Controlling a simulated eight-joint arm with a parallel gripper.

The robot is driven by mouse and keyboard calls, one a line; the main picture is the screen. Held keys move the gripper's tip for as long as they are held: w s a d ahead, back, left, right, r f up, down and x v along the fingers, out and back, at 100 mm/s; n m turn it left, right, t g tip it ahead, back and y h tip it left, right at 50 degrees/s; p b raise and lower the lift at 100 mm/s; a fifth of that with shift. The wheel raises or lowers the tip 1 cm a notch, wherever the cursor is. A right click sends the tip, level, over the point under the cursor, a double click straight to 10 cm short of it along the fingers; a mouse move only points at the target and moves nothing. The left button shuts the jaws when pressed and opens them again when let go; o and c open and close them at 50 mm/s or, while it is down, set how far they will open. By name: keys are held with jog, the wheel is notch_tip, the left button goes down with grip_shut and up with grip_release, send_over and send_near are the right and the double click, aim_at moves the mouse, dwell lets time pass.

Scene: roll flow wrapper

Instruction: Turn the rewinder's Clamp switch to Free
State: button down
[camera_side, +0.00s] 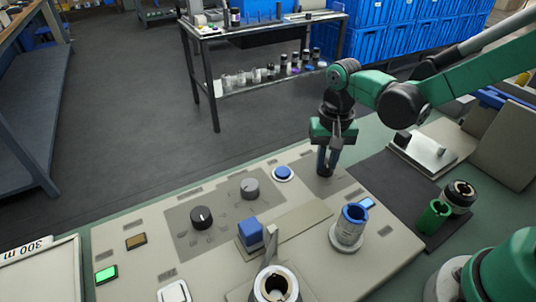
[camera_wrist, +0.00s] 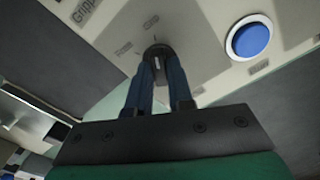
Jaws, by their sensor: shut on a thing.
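My gripper (camera_side: 325,172) points down at the back right of the beige control panel (camera_side: 290,165), right of a round blue button (camera_side: 283,173). Its blue fingers are shut on a small dark switch knob (camera_wrist: 158,52), which shows between the fingertips in the wrist view. A light line marks the knob's face. Small labels stand around it, too blurred to read, so I cannot tell from them whether it is the Clamp switch or which setting it has. The fingers hide most of the knob in the side view.
The blue button (camera_wrist: 249,38) is close to the right of the fingers in the wrist view. A black knob (camera_side: 202,217) and a grey knob (camera_side: 250,188) stand further left. A blue-topped cylinder (camera_side: 350,226) and a dark mat (camera_side: 408,190) are at the right.

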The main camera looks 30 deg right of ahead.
aim_at(326, 162)
jog(key=shift+n, duration=0.4)
jog(key=n, duration=1.1)
dwell(0.4)
jog(key=c, duration=0.8)
grip_release()
jog(key=shift+r, duration=2.85)
